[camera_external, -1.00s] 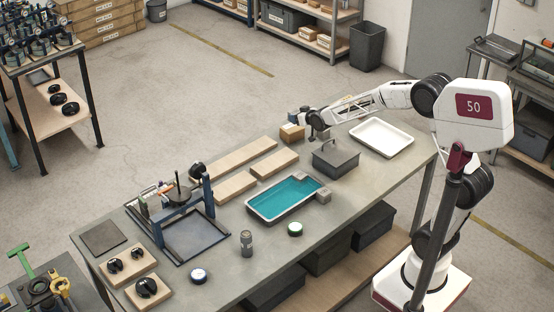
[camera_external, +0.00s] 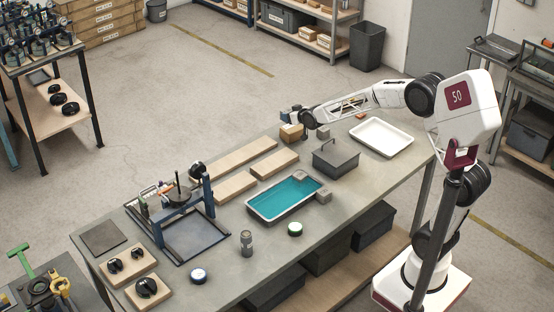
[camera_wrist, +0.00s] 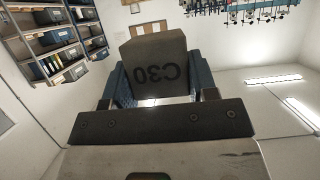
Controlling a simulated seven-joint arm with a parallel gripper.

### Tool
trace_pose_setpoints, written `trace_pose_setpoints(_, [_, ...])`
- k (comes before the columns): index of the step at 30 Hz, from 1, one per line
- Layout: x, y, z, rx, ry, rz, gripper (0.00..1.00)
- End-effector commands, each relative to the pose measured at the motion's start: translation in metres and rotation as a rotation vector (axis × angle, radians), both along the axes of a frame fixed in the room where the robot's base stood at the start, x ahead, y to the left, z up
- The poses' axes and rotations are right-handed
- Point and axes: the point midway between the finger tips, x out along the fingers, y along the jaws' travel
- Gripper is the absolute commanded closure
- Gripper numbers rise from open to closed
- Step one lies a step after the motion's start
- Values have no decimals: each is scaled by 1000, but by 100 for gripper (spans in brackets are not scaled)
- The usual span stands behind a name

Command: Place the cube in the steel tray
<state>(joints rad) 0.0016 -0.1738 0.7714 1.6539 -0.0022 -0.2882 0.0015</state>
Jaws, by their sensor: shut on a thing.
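My gripper (camera_wrist: 160,85) is shut on a grey-brown cube (camera_wrist: 158,60) with dark "C30" lettering, upside down in the wrist view, between blue fingers. In the external view my gripper (camera_external: 291,115) is small, pointing left above the far side of the bench, and the cube is hard to make out there. A metal-rimmed tray with a teal inside (camera_external: 253,210) lies mid-bench. A white tray (camera_external: 407,149) lies to the right. I cannot tell for sure which one is the steel tray. My gripper is apart from both.
A dark lidded box with a handle (camera_external: 335,159) stands between the trays. A brown box (camera_external: 291,133) is just below my gripper. Grey blocks (camera_external: 323,196) sit by the teal tray's right end. Wooden boards (camera_external: 236,187), a can (camera_external: 246,243) and a blue-framed fixture (camera_external: 208,196) are further left.

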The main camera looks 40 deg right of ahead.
Motion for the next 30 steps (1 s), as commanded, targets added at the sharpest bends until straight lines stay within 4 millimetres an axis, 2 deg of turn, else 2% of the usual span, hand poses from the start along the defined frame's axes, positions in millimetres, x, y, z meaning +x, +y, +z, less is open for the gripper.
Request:
trace_pose_setpoints(5, [-11, -9, 0, -2, -2, -7, 84])
trace_pose_setpoints(11, [-41, -30, -2, -7, -4, -21, 84])
trace_pose_setpoints(21, [-119, -72, -10, -17, -9, -50, 84])
trace_pose_setpoints(30, [-194, -100, -24, -21, -10, -71, 84])
